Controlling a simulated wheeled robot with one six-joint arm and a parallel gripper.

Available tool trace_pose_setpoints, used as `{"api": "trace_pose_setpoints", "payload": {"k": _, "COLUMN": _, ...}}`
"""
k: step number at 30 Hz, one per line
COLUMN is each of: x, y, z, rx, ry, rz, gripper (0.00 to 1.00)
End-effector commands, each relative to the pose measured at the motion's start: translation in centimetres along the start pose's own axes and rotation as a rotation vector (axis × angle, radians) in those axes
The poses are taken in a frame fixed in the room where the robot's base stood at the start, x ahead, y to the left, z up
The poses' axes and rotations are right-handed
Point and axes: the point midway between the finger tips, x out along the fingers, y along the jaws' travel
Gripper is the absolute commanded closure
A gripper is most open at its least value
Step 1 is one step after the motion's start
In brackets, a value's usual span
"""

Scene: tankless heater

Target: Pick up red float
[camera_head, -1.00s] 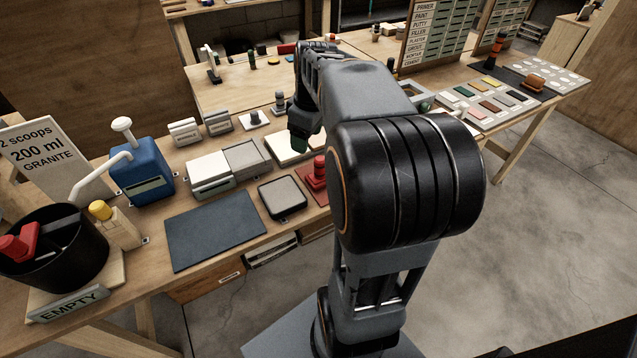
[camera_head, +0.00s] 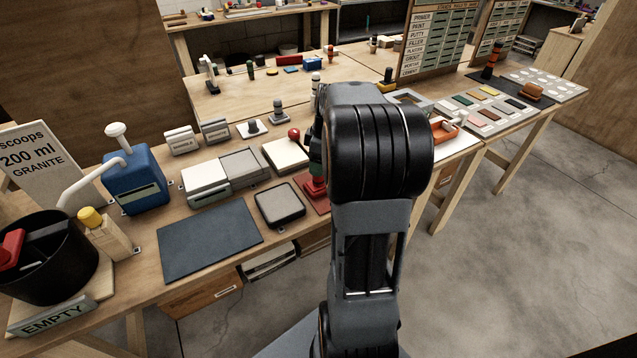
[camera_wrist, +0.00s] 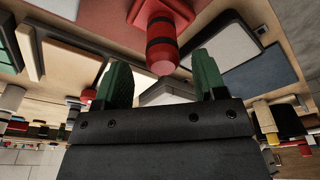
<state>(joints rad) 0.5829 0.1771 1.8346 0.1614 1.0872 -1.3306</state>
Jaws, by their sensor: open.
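The red float (camera_head: 316,187) stands upright on a red mat near the front edge of the bench. In the head view my arm partly hides it. In the wrist view, which looks upside down, its red handle with black bands (camera_wrist: 162,42) points toward my gripper (camera_wrist: 160,80). The two green fingers are spread apart, with the handle's rounded end showing in the gap between them. No contact is visible. In the head view my gripper (camera_head: 315,160) is mostly hidden behind my arm, just above the float.
A grey-topped square tray (camera_head: 279,204) sits left of the float, with a dark mat (camera_head: 209,241) farther left. A cream block (camera_head: 284,155) and a red ball (camera_head: 294,134) are behind it. A blue container (camera_head: 135,185) and black bucket (camera_head: 48,260) stand at the left.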

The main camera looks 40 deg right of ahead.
Motion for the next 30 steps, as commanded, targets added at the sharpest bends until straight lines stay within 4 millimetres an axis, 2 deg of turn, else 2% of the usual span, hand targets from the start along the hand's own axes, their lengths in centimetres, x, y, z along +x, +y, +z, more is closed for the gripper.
{"api": "trace_pose_setpoints", "payload": {"k": 3, "x": 1.9, "y": -0.3, "z": 0.1, "rx": 0.0, "ry": -0.001, "rz": -0.006, "gripper": 0.35}}
{"api": "trace_pose_setpoints", "payload": {"k": 9, "x": 4.1, "y": -0.3, "z": 0.1, "rx": 0.001, "ry": -0.001, "rz": -0.004, "gripper": 0.35}}
{"api": "trace_pose_setpoints", "payload": {"k": 20, "x": 4.6, "y": -0.3, "z": 0.0, "rx": 0.001, "ry": 0.0, "rz": -0.002, "gripper": 0.36}}
{"api": "trace_pose_setpoints", "payload": {"k": 30, "x": 4.5, "y": -0.3, "z": 0.0, "rx": 0.0, "ry": -0.001, "rz": -0.001, "gripper": 0.69}}
